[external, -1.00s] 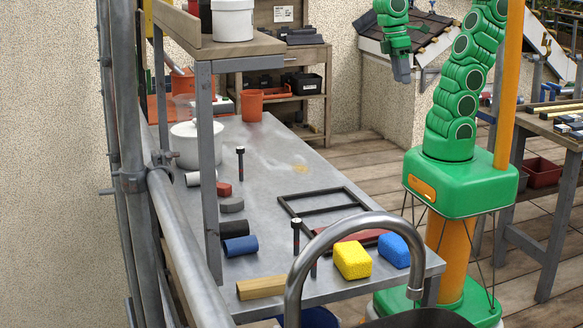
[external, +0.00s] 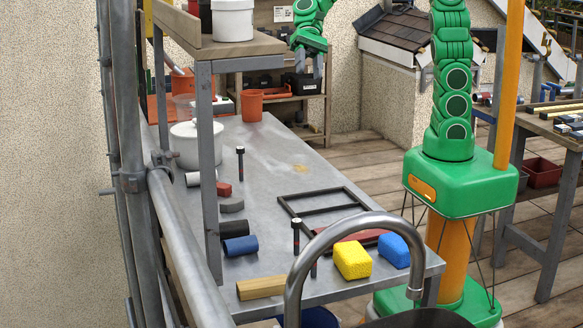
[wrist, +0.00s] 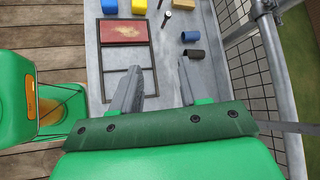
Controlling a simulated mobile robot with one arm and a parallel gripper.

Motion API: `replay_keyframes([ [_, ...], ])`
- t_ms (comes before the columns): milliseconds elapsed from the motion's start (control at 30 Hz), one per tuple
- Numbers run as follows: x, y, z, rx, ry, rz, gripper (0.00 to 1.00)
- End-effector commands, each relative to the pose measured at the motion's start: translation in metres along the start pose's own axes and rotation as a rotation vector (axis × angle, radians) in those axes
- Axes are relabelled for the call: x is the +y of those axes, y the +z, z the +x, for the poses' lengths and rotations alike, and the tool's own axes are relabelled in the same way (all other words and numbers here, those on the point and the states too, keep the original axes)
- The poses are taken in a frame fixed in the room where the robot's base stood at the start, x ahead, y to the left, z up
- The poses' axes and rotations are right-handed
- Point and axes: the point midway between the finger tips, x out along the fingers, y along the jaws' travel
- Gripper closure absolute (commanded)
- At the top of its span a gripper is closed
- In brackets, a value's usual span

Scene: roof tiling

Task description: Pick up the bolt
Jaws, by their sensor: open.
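One bolt-like piece (external: 240,163) is mid-table in the external view. Another (external: 296,235) is nearer the front, beside the yellow sponge, with a third partly hidden by the tap. In the wrist view one bolt-like piece (wrist: 166,18) shows at the top, beyond the fingertips. I cannot tell which is the task's bolt. My gripper (external: 309,67) is raised beyond the table's far end in the external view, pointing down. In the wrist view my gripper (wrist: 159,72) is open and empty, with its fingers apart.
A black frame (external: 325,214), yellow sponge (external: 352,260), blue sponge (external: 394,251) and wood block (external: 261,288) lie near the front. A white pot (external: 190,146) and orange cup (external: 251,105) stand farther back. A shelf post (external: 208,170) rises at the left. The table's middle is mostly clear.

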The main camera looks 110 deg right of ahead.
Motion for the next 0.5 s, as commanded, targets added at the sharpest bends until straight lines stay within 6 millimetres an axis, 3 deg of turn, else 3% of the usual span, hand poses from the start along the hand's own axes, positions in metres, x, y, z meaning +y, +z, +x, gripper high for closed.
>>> replay_keyframes([
  [200,-0.049,-0.065,-0.031,-0.07,-0.193,0.307,0.56],
  [500,-0.08,-0.131,-0.068,-0.14,-0.363,0.575,0.56],
])
